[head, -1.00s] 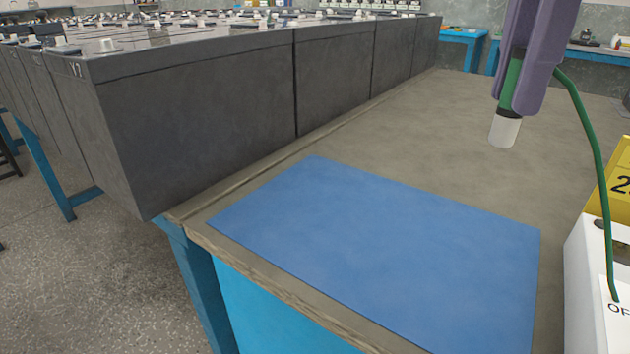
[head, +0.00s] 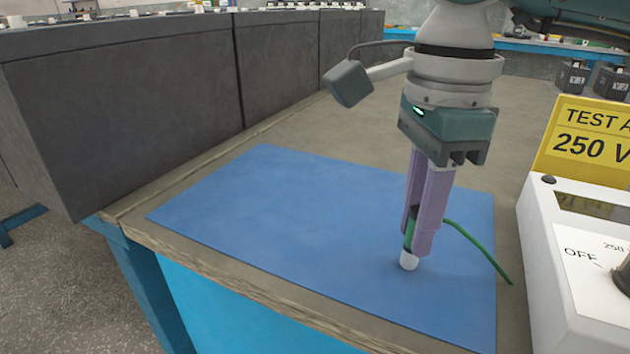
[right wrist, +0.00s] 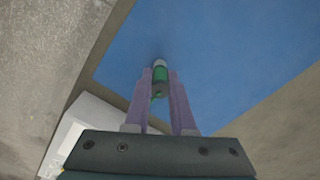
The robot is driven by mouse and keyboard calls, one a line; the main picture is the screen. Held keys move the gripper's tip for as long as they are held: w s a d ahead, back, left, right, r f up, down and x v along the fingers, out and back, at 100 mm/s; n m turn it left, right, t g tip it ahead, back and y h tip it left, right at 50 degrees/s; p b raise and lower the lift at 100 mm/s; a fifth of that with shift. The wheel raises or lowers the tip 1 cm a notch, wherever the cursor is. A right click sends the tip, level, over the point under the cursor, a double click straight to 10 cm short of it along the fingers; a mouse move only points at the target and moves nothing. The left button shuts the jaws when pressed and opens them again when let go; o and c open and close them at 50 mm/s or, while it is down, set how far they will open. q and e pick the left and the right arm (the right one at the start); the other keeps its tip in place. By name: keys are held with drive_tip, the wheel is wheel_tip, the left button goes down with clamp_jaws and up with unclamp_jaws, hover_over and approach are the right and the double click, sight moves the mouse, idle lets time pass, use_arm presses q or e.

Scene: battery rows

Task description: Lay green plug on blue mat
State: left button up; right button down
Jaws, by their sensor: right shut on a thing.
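The green plug (head: 408,232) has a white tip and a green cable. My right gripper (head: 421,245) is shut on it and holds it upright, tip down, over the right front part of the blue mat (head: 260,215). The tip is at or just above the mat; I cannot tell if it touches. In the right wrist view the plug (right wrist: 161,75) sits between the purple fingers (right wrist: 160,88), with the mat (right wrist: 220,45) beyond. My left gripper is not in view.
A white test device (head: 555,270) with an OFF label and a yellow sign (head: 590,140) stands right of the mat. The green cable runs toward it. Large dark battery blocks (head: 120,100) line the left and back. The mat's left part is clear.

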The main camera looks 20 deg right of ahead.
drive_tip(key=shift+f, duration=0.2)
drive_tip(key=c, duration=0.8)
unclamp_jaws()
drive_tip(key=shift+o, duration=0.2)
drive_tip(key=shift+r, duration=0.1)
drive_tip(key=shift+r, duration=0.2)
wheel_tip(320, 180, up, 12)
drive_tip(key=p, duration=0.2)
drive_tip(key=shift+p, duration=0.35)
